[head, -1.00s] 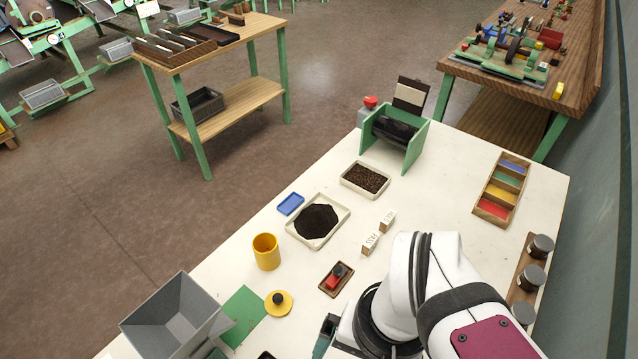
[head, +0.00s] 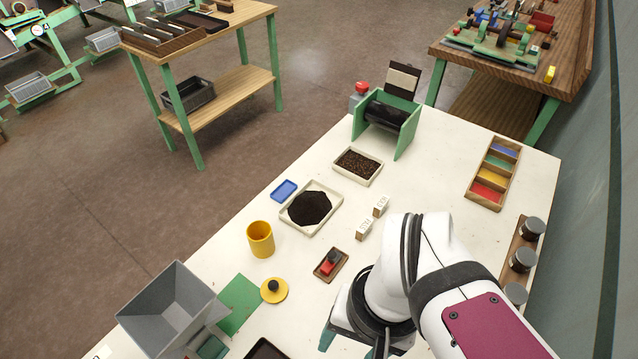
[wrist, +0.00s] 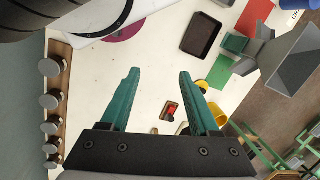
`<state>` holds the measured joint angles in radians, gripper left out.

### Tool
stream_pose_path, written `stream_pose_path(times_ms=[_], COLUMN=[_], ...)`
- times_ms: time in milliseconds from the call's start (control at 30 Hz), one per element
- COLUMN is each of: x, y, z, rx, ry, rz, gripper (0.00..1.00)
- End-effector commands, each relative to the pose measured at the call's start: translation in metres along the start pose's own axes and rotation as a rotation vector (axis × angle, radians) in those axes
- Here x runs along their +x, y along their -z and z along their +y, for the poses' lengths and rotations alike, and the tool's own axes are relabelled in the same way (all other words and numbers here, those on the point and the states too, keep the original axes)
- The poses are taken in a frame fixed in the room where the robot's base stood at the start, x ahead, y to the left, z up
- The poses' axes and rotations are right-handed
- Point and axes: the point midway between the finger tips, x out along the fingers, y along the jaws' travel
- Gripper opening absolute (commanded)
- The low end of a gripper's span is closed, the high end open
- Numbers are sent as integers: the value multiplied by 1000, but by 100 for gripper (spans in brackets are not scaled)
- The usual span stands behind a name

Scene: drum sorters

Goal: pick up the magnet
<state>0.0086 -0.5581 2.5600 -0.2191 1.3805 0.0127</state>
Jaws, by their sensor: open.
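The magnet (head: 328,267) looks like a small red block with a black knob, resting in a small wooden tray (head: 342,271) on the white table. It also shows in the wrist view (wrist: 171,113), beyond and between my teal fingers. My gripper (head: 354,344) is open and empty, nearer the front of the table than the magnet and apart from it. Both fingers show in the wrist view (wrist: 158,76). In the head view my arm partly hides the gripper.
A yellow cup (head: 260,240), a yellow lid (head: 274,291) with a black knob and a grey hopper (head: 165,310) stand left of the magnet. A tray of black powder (head: 338,197) and two small label blocks (head: 363,231) lie behind it. Jars (head: 522,262) stand at right.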

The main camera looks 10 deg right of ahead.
Motion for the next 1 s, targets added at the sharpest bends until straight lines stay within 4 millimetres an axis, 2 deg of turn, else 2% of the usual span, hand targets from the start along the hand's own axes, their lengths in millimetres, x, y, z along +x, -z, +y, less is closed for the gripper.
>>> stream_pose_path(times_ms=[100,167,267,300,400,500,633,900,1000], x=[-2,-8,-17,-15,-3,11,30,102,117], y=[6,25,88,116,175,211,226,232,233], z=[-2,-11,-37,-48,-71,-85,-89,-78,-76], rx=[21,103,347,453,681,827,889,890,890], ry=[-4,-18,-54,-66,-81,-83,-84,-85,-83], rz=[2,6,38,54,99,131,144,142,144], gripper=[62,62,62,62,62,62,62,62,62])
